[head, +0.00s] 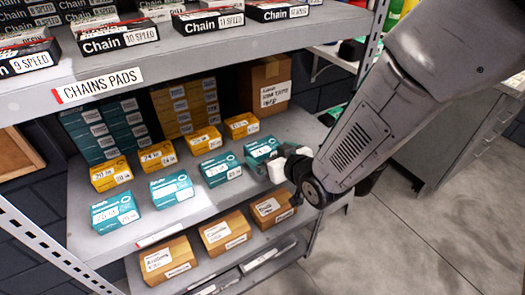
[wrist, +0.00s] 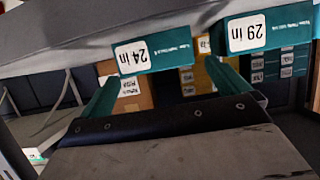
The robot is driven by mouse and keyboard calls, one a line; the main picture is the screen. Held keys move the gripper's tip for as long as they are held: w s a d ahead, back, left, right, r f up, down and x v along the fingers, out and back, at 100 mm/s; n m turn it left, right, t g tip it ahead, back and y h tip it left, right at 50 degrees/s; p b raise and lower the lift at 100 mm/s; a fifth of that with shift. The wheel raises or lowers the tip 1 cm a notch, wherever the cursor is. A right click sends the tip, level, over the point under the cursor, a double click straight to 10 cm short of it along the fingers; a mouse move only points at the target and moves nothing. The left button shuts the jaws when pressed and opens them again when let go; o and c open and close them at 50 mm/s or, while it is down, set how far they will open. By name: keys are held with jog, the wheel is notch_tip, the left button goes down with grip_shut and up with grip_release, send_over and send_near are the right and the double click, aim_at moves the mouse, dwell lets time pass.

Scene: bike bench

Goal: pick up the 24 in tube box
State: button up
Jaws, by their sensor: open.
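The 24 in tube box is a small teal box with a white label, clearly read in the wrist view (wrist: 152,52), where the picture is upside down. In the head view it is the rightmost teal box (head: 260,147) on the middle shelf, partly hidden by my gripper (head: 268,166). My gripper is open and empty at the shelf's right front. In the wrist view its two teal fingers (wrist: 165,82) point toward the box, which shows roughly between their tips. I cannot tell whether the tips reach past its front face.
The teal 29 in box (wrist: 262,30) stands close beside it, also in the head view (head: 221,169). Other teal and yellow boxes share the middle shelf (head: 225,205). The upper shelf (head: 180,58) overhangs. Brown boxes (head: 219,232) sit below. The floor at right is clear.

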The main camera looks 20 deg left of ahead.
aim_at(268, 151)
jog(key=x, duration=0.5)
jog(key=shift+w+a+f, duration=0.15)
jog(key=shift+w+f, duration=0.05)
jog(key=shift+w, duration=0.2)
jog(key=c, duration=0.9)
jog(key=shift+r, duration=0.1)
